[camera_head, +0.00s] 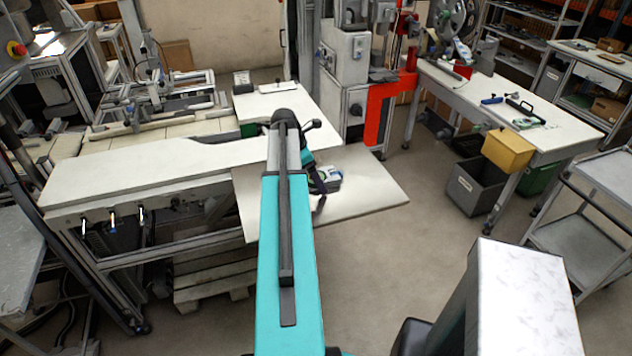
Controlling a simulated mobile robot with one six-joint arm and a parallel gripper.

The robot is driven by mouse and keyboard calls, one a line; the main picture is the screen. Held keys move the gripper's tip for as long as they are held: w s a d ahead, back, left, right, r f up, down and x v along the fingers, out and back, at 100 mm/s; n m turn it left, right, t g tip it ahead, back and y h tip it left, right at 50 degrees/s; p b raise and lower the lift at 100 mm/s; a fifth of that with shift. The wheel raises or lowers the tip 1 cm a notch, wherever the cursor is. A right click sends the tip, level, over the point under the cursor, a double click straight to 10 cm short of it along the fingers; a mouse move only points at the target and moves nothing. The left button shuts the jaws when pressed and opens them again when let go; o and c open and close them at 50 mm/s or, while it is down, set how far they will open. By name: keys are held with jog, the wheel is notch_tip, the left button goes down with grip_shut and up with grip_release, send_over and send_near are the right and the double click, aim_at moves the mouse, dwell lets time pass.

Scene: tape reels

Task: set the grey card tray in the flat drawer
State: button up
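A flat white panel, which looks like the flat drawer (370,188), extends from under the white bench at the centre of the head view. My gripper (321,195) is low over this panel, partly hidden behind my teal arm. A small white, blue and green item (328,175) shows right beside the gripper. I cannot tell whether it is held or lies on the panel. The finger opening is too small and hidden to read. I cannot pick out a grey card tray with certainty.
The white bench (150,165) runs to the left of my arm, with a small dark box (242,82) at its back. A red machine frame (385,100) stands behind the panel. A worktable (530,115) and a grey cart (610,170) are at right. Open floor lies between.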

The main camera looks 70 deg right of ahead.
jog(key=c, duration=1.3)
jog(key=shift+r, duration=0.15)
jog(key=shift+r+b, duration=0.95)
jog(key=shift+r, duration=0.5)
jog(key=s+a+b, duration=0.1)
jog(key=s, duration=0.4)
jog(key=s+a+r+b, duration=0.1)
jog(key=s+a+b, duration=0.1)
jog(key=s, duration=0.3)
jog(key=s+a+b, duration=0.1)
jog(key=s, duration=0.4)
jog(key=shift+s+a+r+b, duration=0.15)
jog(key=shift+s+r+b, duration=0.1)
jog(key=shift+r+b, duration=0.15)
